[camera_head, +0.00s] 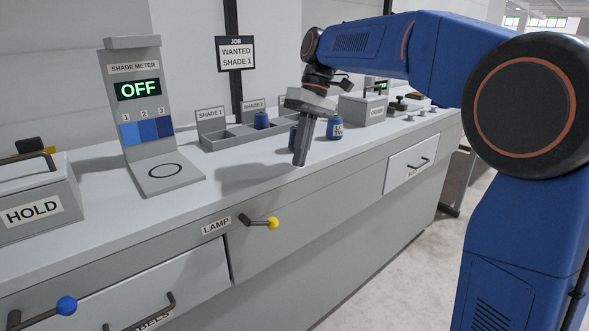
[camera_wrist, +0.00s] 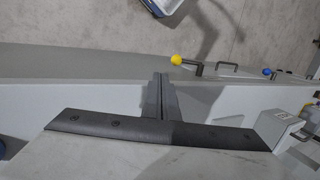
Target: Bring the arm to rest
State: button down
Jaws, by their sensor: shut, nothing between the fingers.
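My gripper (camera_head: 301,148) hangs over the grey counter (camera_head: 232,176) near its front edge, pointing down. Its fingers are together with nothing between them; the wrist view also shows the shut fingers (camera_wrist: 161,98) above the counter edge. My blue arm reaches in from the right, bent at the elbow. A blue cone or spool (camera_head: 261,120) stands in the shade rack (camera_head: 225,141), in the part by the SHADE 2 sign. A blue labelled jar (camera_head: 335,128) stands just right of my gripper. Another blue item (camera_head: 293,137) is partly hidden behind the fingers.
A HOLD box (camera_head: 38,208) stands at the left. The LAMP lever (camera_head: 258,222) with a yellow knob and a blue-knobbed lever (camera_head: 66,306) stick out from the front. A sign (camera_head: 235,54) reads JOB WANTED SHADE 1. Open floor (camera_head: 410,255) lies before the counter.

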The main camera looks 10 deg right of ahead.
jog(key=shift+w+d+r, duration=0.15)
jog(key=shift+r, duration=0.2)
jog(key=s+d+f+m+t, duration=0.2)
jog(key=s+d+f, duration=0.1)
jog(key=s+d, duration=0.35)
jog(key=s+d+f+m+t, duration=0.2)
jog(key=s+d+f, duration=0.1)
jog(key=s+d, duration=0.3)
jog(key=s+d+f+m+t+h, duration=0.1)
jog(key=s+d+f+t, duration=0.1)
jog(key=s+f, duration=0.5)
jog(key=s+d+f+m+t+h, duration=0.1)
jog(key=s+d+f+m+t, duration=0.1)
jog(key=s+d+f, duration=0.3)
jog(key=s+f, duration=0.1)
jog(key=s, duration=0.2)
jog(key=shift+s+d+f+h, duration=0.25)
jog(key=shift+s+f+h, duration=0.1)
jog(key=shift+h, duration=0.05)
